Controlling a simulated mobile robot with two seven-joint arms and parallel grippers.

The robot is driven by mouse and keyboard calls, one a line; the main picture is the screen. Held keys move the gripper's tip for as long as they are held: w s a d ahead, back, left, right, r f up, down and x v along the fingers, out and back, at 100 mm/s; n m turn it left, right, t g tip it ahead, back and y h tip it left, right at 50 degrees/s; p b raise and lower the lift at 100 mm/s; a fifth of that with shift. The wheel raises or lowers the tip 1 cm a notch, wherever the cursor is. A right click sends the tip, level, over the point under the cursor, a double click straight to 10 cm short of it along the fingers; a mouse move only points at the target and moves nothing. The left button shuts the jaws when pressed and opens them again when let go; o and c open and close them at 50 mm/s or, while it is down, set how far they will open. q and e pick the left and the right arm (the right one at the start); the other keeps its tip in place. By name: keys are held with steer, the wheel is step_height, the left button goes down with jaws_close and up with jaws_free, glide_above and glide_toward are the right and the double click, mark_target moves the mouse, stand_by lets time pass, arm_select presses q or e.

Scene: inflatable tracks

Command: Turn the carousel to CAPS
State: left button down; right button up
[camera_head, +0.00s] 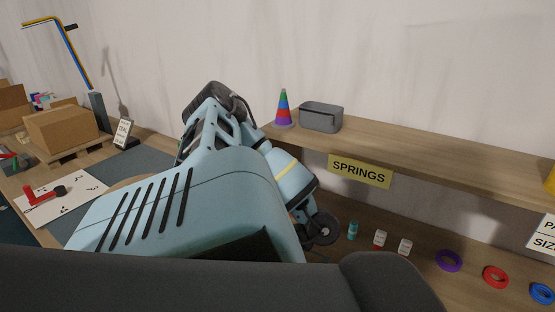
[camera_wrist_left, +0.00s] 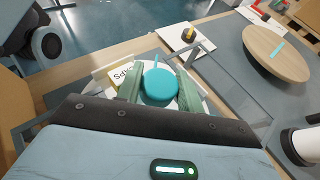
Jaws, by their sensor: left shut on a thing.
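In the left wrist view, a round teal knob (camera_wrist_left: 160,85) sits over a pale round plate (camera_wrist_left: 208,104), which looks like part of the carousel. My left gripper (camera_wrist_left: 160,88) has its two green fingers on either side of the knob and is shut on it. A thin teal bar (camera_wrist_left: 156,61) shows just beyond the knob. A yellow card reading CAPS (camera_wrist_left: 122,77) lies just left of the left finger. In the head view my own arm covers this area, so the knob and the plate are hidden there. My right gripper is not in view.
A wooden disc (camera_wrist_left: 262,48) with a teal strip lies at the upper right of the wrist view. In the head view, a shelf carries a striped cone (camera_head: 283,110), a grey bin (camera_head: 321,117) and a SPRINGS sign (camera_head: 360,171). Coloured rings (camera_head: 449,261) lie below.

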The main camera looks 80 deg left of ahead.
arm_select(q)
steer(key=shift+r, duration=0.15)
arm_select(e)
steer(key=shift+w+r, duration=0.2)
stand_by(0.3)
arm_select(q)
steer(key=c, duration=0.9)
jaws_free()
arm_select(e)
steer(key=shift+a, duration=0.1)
arm_select(q)
steer(key=shift+w, duration=0.1)
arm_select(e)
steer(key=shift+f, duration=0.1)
